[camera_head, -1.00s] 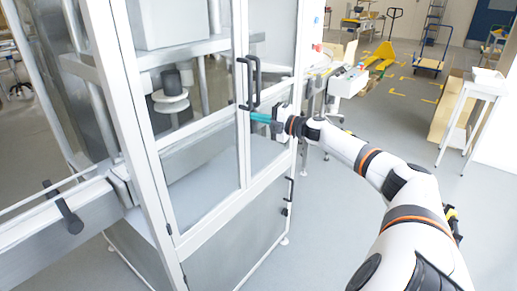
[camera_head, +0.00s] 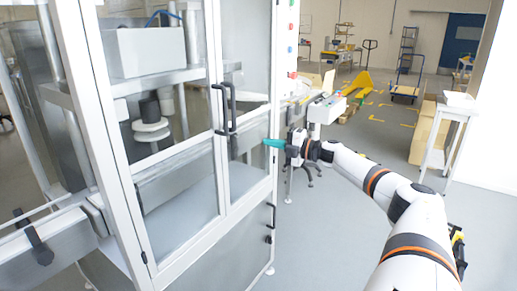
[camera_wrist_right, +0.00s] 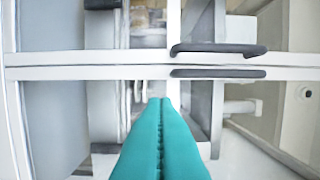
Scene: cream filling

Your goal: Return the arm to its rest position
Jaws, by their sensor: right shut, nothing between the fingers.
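My right gripper (camera_head: 268,142) has teal fingers, which are shut with nothing between them. It is in front of the glass-doored cabinet, to the right of and a little below the two black door handles (camera_head: 231,108). In the right wrist view, the shut teal fingers (camera_wrist_right: 161,103) point toward the white door frames, and the handles (camera_wrist_right: 218,49) lie beyond and to the right of the tips, apart from them. The two glass doors (camera_head: 248,105) look shut. My right arm reaches in from the lower right. My left gripper is out of view.
The cabinet's white frame (camera_head: 212,60) fills the left half, with a machine behind the glass. A conveyor (camera_head: 50,235) enters at the lower left. A white side table (camera_head: 459,112) stands at the right. Grey floor (camera_head: 320,240) below my right arm is clear.

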